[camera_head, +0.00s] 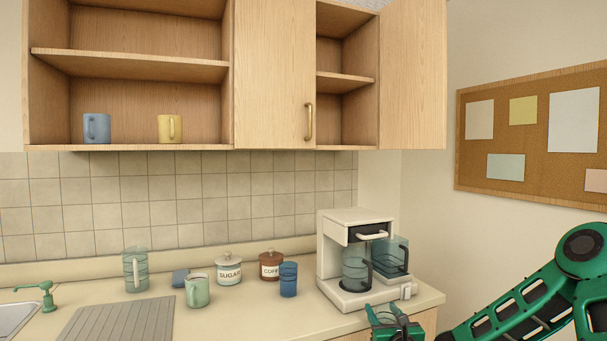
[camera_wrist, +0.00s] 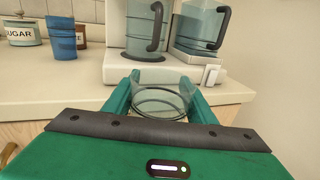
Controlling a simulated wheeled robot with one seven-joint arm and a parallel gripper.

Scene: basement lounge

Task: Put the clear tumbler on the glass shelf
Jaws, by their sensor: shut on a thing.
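My gripper (camera_head: 391,322) is low in the head view, in front of the counter's right end. In the wrist view its green fingers (camera_wrist: 160,100) are shut on the clear tumbler (camera_wrist: 160,86), which stands between them, open end showing. The tumbler is mostly hidden in the head view. No shelf made of glass shows. The wall cupboard has an open left section with a wooden shelf (camera_head: 130,66) and an open narrow right section with a shelf (camera_head: 343,83) that looks empty. I cannot tell which is the glass shelf.
A coffee machine (camera_head: 341,222) with a carafe (camera_head: 354,272) stands on the counter, near my gripper. A blue tumbler (camera_head: 288,280), canisters, a green mug (camera_head: 197,291) and a pitcher (camera_head: 136,270) stand further left. An open cupboard door (camera_head: 413,75) sticks out at right.

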